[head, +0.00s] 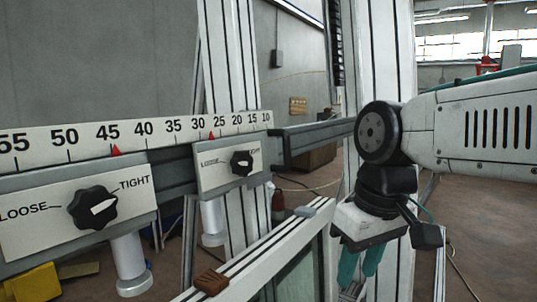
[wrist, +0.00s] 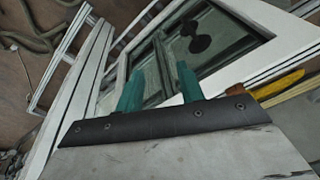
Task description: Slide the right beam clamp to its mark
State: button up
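The right beam clamp is a pale plate (head: 226,178) on the dark beam (head: 175,173), under the number scale (head: 145,130). Its black knob (head: 242,163) sits between LOOSE and a partly covered TIGHT; the setting is too small to be sure of. A red triangle (head: 211,135) touches the scale between 30 and 25, above the plate's left part. A round white handle (head: 212,222) hangs below the plate. My gripper (head: 360,265) points down, well right of the clamp and apart from it. In the wrist view its teal fingers (wrist: 158,85) are spread, with nothing between them.
The left clamp's plate (head: 35,222) has a larger knob (head: 92,207) pointing toward TIGHT, with a red triangle (head: 115,150) near 45. A white window frame (head: 265,250) stands below the beam, left of my gripper. A brown block (head: 211,282) sits on it.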

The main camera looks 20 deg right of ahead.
aim_at(284, 153)
jog(key=w+r+n+t+y, duration=0.1)
jog(key=w+r+n+y, duration=0.45)
jog(key=w+r, duration=1.6)
jog(key=w+a+f+h, duration=0.1)
jog(key=f, duration=0.2)
jog(key=w+f+n, duration=0.1)
jog(key=f, duration=0.2)
jog(key=w+a+f+n+h, duration=0.1)
jog(key=f, duration=0.2)
jog(key=shift+w+a+h, duration=0.15)
jog(key=shift+a+h, duration=0.2)
jog(key=shift+c, duration=0.4)
